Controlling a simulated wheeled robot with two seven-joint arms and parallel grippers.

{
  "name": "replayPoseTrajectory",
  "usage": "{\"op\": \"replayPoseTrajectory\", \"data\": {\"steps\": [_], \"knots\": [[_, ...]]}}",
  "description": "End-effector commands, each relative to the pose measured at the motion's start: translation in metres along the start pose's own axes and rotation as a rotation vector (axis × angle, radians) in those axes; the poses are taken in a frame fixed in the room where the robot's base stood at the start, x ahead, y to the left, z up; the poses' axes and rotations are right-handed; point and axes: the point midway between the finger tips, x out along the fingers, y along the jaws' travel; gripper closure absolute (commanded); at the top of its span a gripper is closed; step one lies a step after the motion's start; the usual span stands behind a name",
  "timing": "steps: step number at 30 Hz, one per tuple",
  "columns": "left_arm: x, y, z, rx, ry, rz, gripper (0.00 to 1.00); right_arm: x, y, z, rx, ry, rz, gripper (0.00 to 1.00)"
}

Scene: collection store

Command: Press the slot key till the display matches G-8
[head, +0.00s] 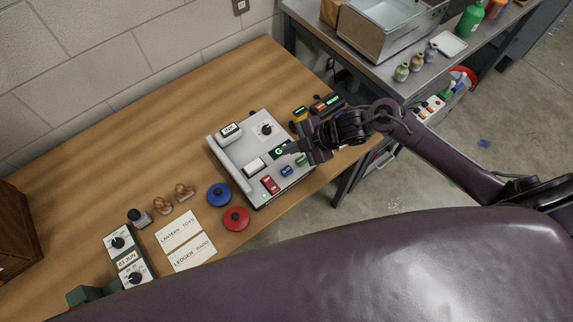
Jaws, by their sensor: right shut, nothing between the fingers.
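A grey machine (231,160) stands on the wooden table. Its dark display (279,151) shows a green "G"; the rest of the readout is hidden by my right gripper. Along its front edge are a red key (270,185), a blue key (287,171) and a green key (301,160). Their labels are too small to read. My right gripper (307,154) is shut and empty, just over the machine's right end by the green key. I cannot tell whether it touches the key. My left gripper is not in view.
A red round stamp (236,219), a blue one (219,194) and two printed cards (180,231) lie left of the machine. Dialled units (121,244) stand farther left.

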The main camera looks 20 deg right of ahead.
Motion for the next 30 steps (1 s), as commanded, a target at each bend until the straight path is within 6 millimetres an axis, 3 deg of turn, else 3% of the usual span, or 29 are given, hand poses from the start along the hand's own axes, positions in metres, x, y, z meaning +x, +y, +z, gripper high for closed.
{"op": "replayPoseTrajectory", "data": {"steps": [14,30], "knots": [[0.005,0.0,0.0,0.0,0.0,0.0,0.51,0.004,-0.003,0.003,0.0,0.0,0.0,1.0],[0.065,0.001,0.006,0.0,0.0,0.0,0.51,0.051,-0.037,0.037,0.001,0.0,0.0,1.0]]}}
